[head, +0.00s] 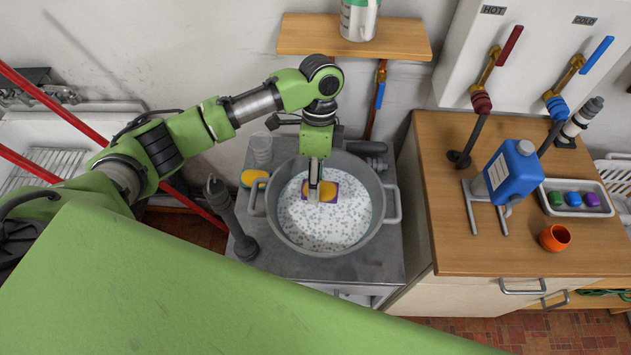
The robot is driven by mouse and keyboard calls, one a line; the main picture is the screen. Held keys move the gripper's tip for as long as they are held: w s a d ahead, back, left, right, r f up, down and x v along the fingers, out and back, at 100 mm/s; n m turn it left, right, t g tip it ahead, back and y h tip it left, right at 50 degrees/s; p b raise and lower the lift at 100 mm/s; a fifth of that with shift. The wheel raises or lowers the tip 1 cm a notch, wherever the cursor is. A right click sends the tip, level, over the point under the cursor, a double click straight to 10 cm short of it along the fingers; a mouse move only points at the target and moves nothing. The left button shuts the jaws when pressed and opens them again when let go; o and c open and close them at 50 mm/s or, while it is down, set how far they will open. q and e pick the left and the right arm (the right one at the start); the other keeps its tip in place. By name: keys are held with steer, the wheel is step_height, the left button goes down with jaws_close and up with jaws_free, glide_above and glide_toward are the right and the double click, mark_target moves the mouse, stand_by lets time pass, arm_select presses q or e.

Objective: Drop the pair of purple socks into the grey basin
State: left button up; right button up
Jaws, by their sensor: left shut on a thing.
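The grey basin (376,228) is a round tub with side handles on a grey metal stand, filled with white, speckled contents. My left gripper (313,197) points straight down over its upper middle. It is shut on the pair of purple socks (328,191), a small purple bundle with an orange-yellow patch, partly hidden by the fingers. The socks appear within the basin's rim; from above I cannot tell whether they touch the white contents. My right gripper is not in view.
A wooden counter (450,225) on the right bears a blue jug (516,172), a tray and an orange cup (553,238). A wooden shelf (300,35) is behind.

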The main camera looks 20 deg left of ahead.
arm_select(q)
steer(key=o, duration=1.2)
steer(key=v, duration=1.2)
steer(key=shift+r, duration=0.1)
steer(key=shift+s, duration=0.1)
